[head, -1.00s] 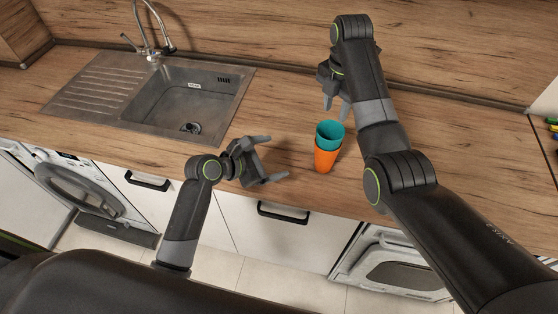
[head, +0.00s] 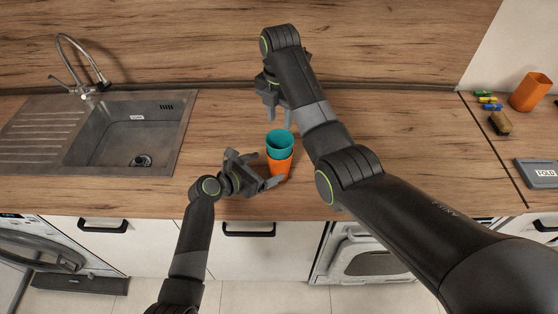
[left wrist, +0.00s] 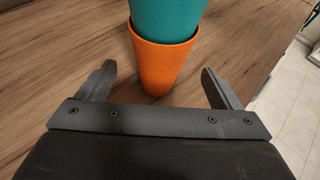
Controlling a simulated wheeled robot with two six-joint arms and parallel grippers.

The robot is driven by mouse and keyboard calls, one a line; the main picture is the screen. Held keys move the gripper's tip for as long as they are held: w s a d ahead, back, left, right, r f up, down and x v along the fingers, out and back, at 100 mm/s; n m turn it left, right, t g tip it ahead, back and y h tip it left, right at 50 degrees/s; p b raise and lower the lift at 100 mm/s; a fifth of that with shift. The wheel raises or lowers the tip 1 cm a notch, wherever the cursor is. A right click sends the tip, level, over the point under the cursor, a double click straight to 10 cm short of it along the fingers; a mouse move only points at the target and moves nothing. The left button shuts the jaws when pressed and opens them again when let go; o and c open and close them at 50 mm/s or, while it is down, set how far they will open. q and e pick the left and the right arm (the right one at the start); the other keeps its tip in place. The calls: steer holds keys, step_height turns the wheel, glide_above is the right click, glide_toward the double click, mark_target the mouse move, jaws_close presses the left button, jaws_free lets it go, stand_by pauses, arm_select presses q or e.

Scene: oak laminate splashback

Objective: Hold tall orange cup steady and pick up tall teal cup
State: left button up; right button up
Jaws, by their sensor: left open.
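The tall orange cup (head: 279,170) stands upright on the wooden counter, with the tall teal cup (head: 280,142) nested in its top. The left wrist view shows the orange cup (left wrist: 163,65) straight ahead, with the teal cup (left wrist: 168,17) cut off at the top edge. My left gripper (head: 267,170) is open, low beside the orange cup on its left. In the left wrist view its fingers are apart, and the cup stands beyond and between them. My right gripper (head: 279,114) is open and empty, fingers pointing down, just behind and above the teal cup.
A metal sink (head: 125,135) with a faucet (head: 85,75) is at the left. The counter's front edge is close to the cups.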

mark_target(280, 161)
arm_select(q)
steer(key=shift+x, duration=3.6)
steer(key=c, duration=1)
steer(key=shift+c, duration=0.2)
